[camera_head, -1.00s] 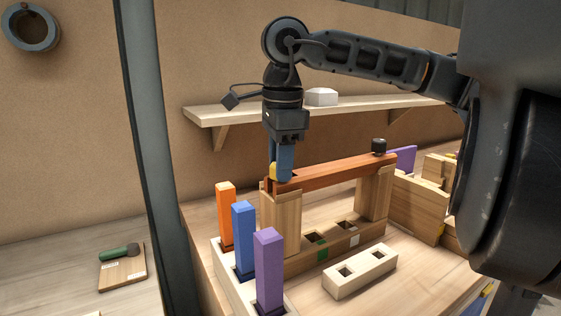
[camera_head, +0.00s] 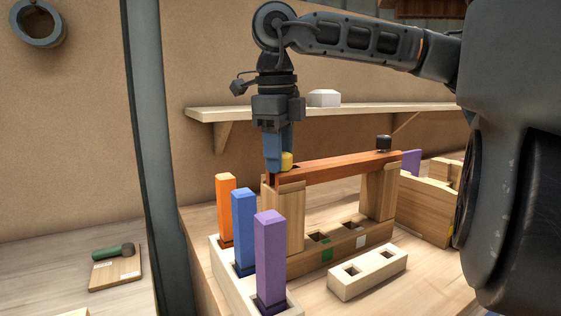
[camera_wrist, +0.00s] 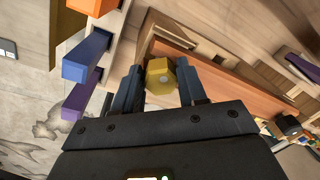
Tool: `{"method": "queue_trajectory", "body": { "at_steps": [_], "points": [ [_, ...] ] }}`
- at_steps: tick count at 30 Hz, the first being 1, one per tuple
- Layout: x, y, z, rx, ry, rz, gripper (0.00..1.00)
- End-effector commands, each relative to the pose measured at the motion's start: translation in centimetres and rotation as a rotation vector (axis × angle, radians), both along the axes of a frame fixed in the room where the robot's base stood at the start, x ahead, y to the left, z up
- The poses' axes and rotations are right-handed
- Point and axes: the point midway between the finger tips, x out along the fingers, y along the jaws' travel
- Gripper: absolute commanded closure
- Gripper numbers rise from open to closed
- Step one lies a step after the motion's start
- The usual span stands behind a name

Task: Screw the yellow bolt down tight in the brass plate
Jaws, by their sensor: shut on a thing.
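My gripper (camera_head: 279,160) points down over the left end of a reddish-brown beam. In the wrist view the bolt's faceted yellow head (camera_wrist: 160,76) sits between the two blue-grey fingertips (camera_wrist: 158,88). The bolt's shank is hidden. I cannot make out the brass plate; the gripper and bolt head cover that spot. The beam (camera_head: 340,167) rests across two wooden posts and also shows in the wrist view (camera_wrist: 215,84).
A black knob (camera_head: 384,143) stands on the beam's right end. Orange (camera_head: 226,205), blue (camera_head: 243,228) and purple (camera_head: 270,255) pegs stand upright in a pale rack at front left. A pale two-hole block (camera_head: 367,272) lies in front. A shelf (camera_head: 225,113) runs behind my gripper.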

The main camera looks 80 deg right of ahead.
Motion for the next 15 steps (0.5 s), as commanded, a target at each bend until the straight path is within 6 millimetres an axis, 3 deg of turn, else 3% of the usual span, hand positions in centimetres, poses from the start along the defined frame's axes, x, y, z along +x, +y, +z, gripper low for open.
{"method": "queue_trajectory", "body": {
  "at_steps": [4,5,13,15],
  "points": [
    [-0.01,0.09,-0.06,0.003,0.001,0.002,0.96],
    [-0.01,0.09,-0.05,0.003,0.001,0.002,0.56],
    [-0.01,0.07,-0.03,0.002,0.001,0.004,0.30],
    [-0.02,0.06,-0.02,0.002,0.001,0.004,0.29]
  ]
}}
